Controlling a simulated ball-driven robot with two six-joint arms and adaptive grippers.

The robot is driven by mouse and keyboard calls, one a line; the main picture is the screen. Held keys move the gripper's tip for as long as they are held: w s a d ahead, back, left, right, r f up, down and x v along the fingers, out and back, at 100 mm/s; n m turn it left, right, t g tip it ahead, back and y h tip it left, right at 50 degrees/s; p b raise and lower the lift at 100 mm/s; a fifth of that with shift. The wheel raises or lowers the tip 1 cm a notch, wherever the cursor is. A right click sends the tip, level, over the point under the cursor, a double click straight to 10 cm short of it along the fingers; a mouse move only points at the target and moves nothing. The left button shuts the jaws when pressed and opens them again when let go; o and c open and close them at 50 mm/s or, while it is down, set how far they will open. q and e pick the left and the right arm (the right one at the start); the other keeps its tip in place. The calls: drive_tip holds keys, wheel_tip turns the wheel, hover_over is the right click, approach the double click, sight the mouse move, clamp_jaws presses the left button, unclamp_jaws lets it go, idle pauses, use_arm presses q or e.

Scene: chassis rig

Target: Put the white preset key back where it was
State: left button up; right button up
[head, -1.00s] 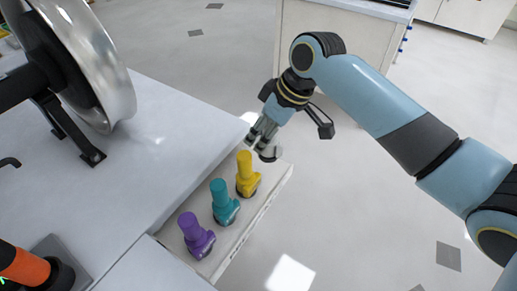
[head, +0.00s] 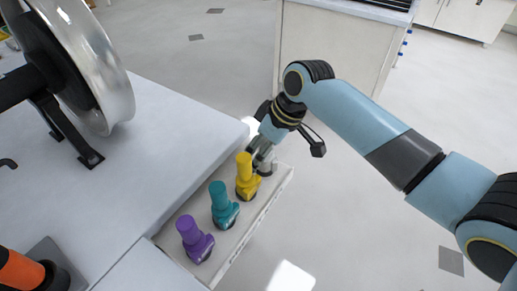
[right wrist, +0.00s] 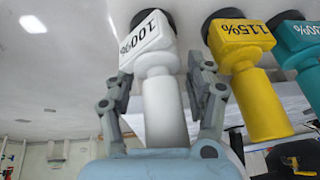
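The white preset key (right wrist: 162,105), marked 100%, stands upright at the far end of the drawer tray, beside the yellow key. In the head view it is mostly hidden behind the yellow key, with only a pale bit (head: 266,168) showing. My right gripper (right wrist: 163,85) has one finger on each side of its white handle. Narrow gaps show between fingers and handle, so the gripper looks open around it. In the head view the right gripper (head: 262,155) is low behind the yellow key. My left gripper is not in view.
The yellow key (head: 245,176), marked 115%, the teal key (head: 221,205) and the purple key (head: 194,240) stand in a row on the white drawer tray (head: 256,217). A grey bench (head: 150,150) with a metal wheel (head: 95,65) is at left. Open floor lies right.

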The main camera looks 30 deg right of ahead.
drive_tip(key=shift+r, duration=0.1)
drive_tip(key=p+v, duration=0.2)
drive_tip(key=v, duration=1)
drive_tip(key=shift+p, duration=0.3)
drive_tip(key=s+d+f+m+g, duration=0.1)
drive_tip(key=s+f, duration=0.4)
drive_tip(key=f, duration=0.4)
drive_tip(key=s+f+m+g+h, duration=0.1)
drive_tip(key=s+f+m, duration=0.1)
drive_tip(key=s+f, duration=0.5)
drive_tip(key=s+d+f+m+g, duration=0.15)
drive_tip(key=s+f, duration=0.25)
drive_tip(key=f, duration=0.6)
drive_tip(key=s+f+h, duration=0.1)
drive_tip(key=s+f, duration=0.6)
drive_tip(key=s, duration=0.4)
drive_tip(key=s+f+h, duration=0.1)
drive_tip(key=s+f, duration=0.6)
drive_tip(key=s, duration=0.3)
drive_tip(key=shift+s+t+h, duration=0.35)
drive_tip(key=shift+s+h, duration=0.05)
